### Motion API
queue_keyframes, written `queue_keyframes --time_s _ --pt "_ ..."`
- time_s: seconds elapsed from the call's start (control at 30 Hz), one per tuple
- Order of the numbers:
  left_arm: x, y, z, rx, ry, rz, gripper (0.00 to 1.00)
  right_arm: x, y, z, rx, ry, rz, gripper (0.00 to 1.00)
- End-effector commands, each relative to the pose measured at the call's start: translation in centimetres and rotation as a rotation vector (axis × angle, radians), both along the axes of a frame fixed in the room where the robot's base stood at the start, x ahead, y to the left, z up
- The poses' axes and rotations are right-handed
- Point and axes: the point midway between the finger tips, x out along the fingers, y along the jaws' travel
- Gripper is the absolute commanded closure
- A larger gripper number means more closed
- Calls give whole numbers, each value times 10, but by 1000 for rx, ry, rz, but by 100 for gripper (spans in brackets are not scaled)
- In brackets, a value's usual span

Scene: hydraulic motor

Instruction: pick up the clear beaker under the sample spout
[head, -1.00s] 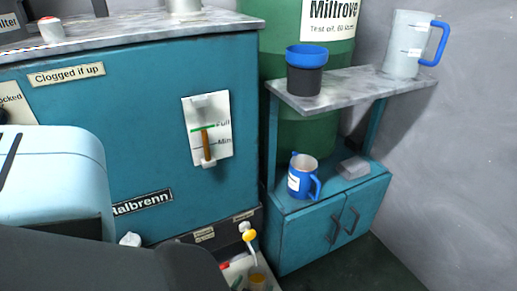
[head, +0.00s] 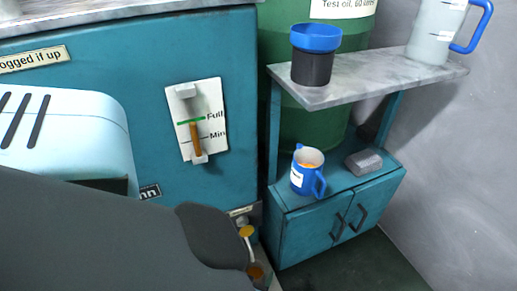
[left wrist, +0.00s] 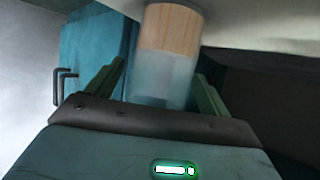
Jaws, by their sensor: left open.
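The clear beaker (head: 256,271) stands low beneath the sample spout (head: 248,243), which has a yellow handle. In the head view only a little of the beaker shows past my left arm, with amber liquid in it. In the left wrist view the beaker (left wrist: 168,72) stands between the two fingers of my left gripper (left wrist: 160,78). The fingers are open, with gaps on both sides. An amber band fills the part of the beaker near the top of that picture. My left arm hides much of the spout area in the head view. My right gripper is out of view.
A teal cabinet (head: 327,222) with a marble shelf (head: 375,75) stands right of the teal machine (head: 232,80). It carries a blue mug (head: 307,172), a grey block (head: 363,162), a blue-rimmed cup (head: 313,62) and a clear jug (head: 436,35). Bare floor (head: 365,265) lies in front.

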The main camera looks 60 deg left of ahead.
Motion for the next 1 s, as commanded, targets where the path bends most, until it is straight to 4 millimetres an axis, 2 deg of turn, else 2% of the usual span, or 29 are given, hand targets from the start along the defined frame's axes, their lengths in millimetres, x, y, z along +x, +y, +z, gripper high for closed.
queue_keyframes --time_s 0.33,0.77,1.0 --pt "-2 -1 -1 0 1 0 19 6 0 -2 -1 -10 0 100" --pt "-1 -1 -1 1 1 0 74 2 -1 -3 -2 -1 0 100" --pt "-1 0 0 1 0 1 75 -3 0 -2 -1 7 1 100"
